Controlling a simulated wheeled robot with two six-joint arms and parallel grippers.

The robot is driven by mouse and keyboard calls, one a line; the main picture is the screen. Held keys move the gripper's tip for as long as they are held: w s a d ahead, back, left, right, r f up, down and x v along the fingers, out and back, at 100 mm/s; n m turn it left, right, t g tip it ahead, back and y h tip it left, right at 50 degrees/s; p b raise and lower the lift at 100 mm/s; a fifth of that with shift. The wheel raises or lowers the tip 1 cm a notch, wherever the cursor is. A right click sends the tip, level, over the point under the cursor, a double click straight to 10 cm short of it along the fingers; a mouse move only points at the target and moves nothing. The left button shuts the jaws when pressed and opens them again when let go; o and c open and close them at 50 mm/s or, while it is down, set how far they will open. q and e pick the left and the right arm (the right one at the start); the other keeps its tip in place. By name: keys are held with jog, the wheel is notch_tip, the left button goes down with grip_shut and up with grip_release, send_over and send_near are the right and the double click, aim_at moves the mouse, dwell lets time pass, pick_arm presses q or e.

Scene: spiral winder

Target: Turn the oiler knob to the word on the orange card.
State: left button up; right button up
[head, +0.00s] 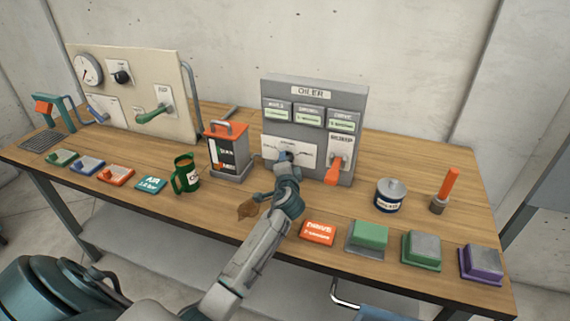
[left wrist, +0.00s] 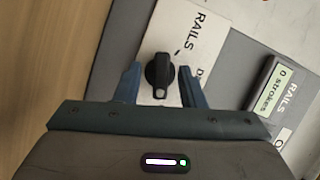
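The grey oiler (head: 313,88) stands at the back of the table, with three labelled counters above a white dial plate. The black oiler knob (left wrist: 159,72) shows in the left wrist view, its grip bar running roughly up and down the picture. The word RAILS is printed to its upper right. My left gripper (left wrist: 159,87) is open, its fingers on either side of the knob, apart from it. In the head view my left gripper (head: 286,158) hides the knob. The orange card (head: 318,233) lies on the table and reads DRIVE, with a smaller line below.
An orange pump lever (head: 333,173) sits right of the dial plate. Several coloured blocks line the front right edge.

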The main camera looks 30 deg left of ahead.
pick_arm(q)
jog(key=b+v, duration=0.2)
jog(key=v, duration=0.7)
jog(key=shift+s+d+f, duration=0.1)
jog(key=shift+s+d, duration=0.05)
jog(key=shift+s, duration=0.05)
jog(key=shift+s+d, duration=0.35)
jog(key=shift+s, duration=0.2)
